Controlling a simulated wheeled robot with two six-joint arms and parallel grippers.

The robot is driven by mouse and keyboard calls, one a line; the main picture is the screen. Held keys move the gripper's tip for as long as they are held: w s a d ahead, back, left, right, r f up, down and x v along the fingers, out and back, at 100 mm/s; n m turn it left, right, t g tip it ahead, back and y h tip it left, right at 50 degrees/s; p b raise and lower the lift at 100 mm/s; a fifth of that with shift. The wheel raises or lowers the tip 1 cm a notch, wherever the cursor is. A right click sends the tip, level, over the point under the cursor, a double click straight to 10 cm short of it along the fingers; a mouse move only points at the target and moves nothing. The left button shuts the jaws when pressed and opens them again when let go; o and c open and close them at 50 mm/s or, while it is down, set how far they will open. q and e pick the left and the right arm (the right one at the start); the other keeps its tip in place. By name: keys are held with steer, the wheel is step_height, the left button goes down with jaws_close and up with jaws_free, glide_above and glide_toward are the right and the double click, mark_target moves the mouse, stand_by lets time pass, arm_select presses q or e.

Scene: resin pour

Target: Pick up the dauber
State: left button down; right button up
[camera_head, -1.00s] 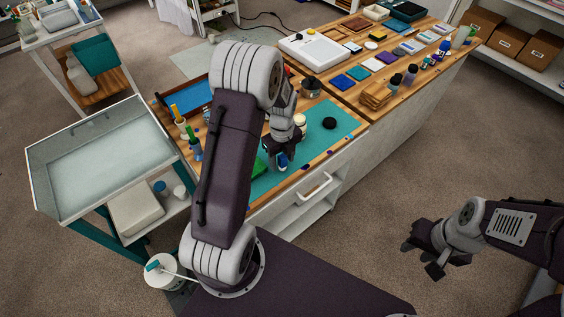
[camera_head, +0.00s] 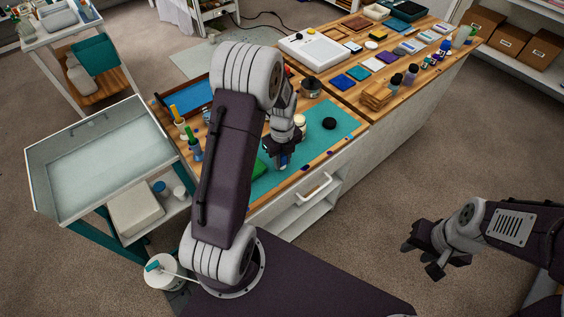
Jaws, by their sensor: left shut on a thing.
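My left gripper (camera_head: 281,161) points down over the teal mat (camera_head: 345,114) on the near wooden worktop. It is shut on a small blue and white thing (camera_head: 284,159), which looks like the dauber and is mostly hidden between the fingers. I cannot tell whether it touches the mat or is just above it. My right gripper (camera_head: 430,252) hangs over the floor at the right, away from the worktop. Its fingers are spread and empty.
A black round thing (camera_head: 329,123) and a pale-lidded jar (camera_head: 300,120) are near my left gripper. A green piece (camera_head: 260,168) lies partly behind my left arm. A metal cup (camera_head: 311,88) stands behind. The mat's right part is mostly clear.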

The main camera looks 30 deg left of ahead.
mark_target(283, 155)
arm_select(q)
steer(key=r, duration=0.3)
steer(key=shift+s+d+r, duration=0.1)
steer(key=shift+d, duration=0.1)
steer(key=s+d+r, duration=0.6)
steer(key=s+d, duration=0.1)
steer(key=d, duration=0.1)
steer(key=shift+d+r, duration=0.25)
steer(key=shift+d, duration=0.15)
